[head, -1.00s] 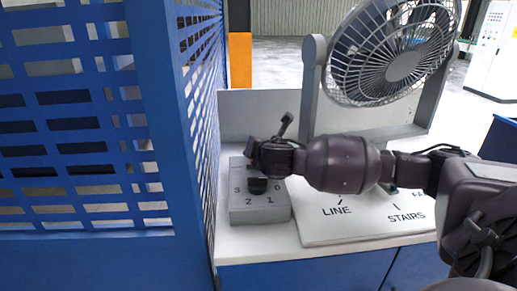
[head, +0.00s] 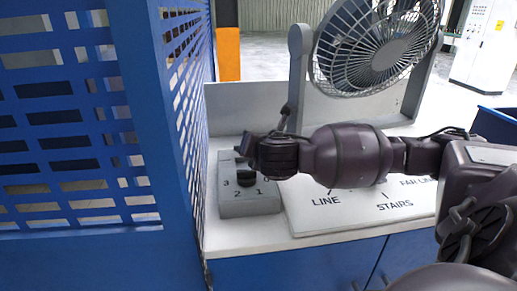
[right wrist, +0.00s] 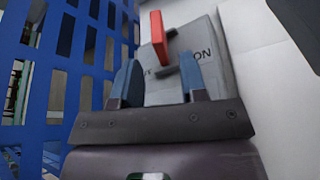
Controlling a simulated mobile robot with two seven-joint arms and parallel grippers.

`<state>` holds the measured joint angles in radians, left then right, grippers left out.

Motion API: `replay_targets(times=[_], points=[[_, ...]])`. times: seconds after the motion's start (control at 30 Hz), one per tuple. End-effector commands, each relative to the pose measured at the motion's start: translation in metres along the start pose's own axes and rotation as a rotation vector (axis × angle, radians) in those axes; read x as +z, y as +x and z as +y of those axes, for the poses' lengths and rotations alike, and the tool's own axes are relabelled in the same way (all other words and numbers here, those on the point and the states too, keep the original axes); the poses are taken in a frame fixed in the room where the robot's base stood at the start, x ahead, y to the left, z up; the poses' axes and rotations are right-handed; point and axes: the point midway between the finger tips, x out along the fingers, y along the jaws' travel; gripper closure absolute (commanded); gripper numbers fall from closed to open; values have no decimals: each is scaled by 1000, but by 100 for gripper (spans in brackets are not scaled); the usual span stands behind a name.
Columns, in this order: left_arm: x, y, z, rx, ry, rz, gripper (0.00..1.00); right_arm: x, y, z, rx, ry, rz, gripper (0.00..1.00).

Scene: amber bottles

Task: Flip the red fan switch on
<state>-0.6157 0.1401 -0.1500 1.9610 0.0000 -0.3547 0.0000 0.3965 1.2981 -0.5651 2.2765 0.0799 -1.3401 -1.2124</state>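The red switch (right wrist: 158,35) shows in the right wrist view as a red paddle on a grey box face, with "ON" printed to its right. In the head view I cannot see the red switch; my right gripper (head: 258,152) covers the back of the grey box. In the right wrist view my right gripper (right wrist: 158,85) is open, its two blue-grey fingers apart and nothing held between them. The red paddle lies beyond the fingertips, roughly in line with the gap. I cannot tell whether anything touches. My left gripper is not in view.
The grey box (head: 248,203) with a black knob (head: 246,178) and numbers stands on a white counter (head: 245,237). A labelled white panel (head: 300,217) lies to its right. A grey fan (head: 375,45) stands behind. A blue perforated partition (head: 180,180) borders the left.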

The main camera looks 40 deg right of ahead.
Motion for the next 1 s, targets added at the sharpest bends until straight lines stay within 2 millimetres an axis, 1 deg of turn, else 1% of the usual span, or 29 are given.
replay_targets(times=[0.03, 0.1, 0.3, 1.0], points=[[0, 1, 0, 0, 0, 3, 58, -1, -8, 0, 1, -2, 1, 61], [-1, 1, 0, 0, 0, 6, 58, -1, -17, 0, 2, -2, 0, 61], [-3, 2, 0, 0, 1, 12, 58, 0, -32, 0, 1, 0, 0, 61], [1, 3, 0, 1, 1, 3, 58, 0, -34, 0, 0, 0, 0, 61]])
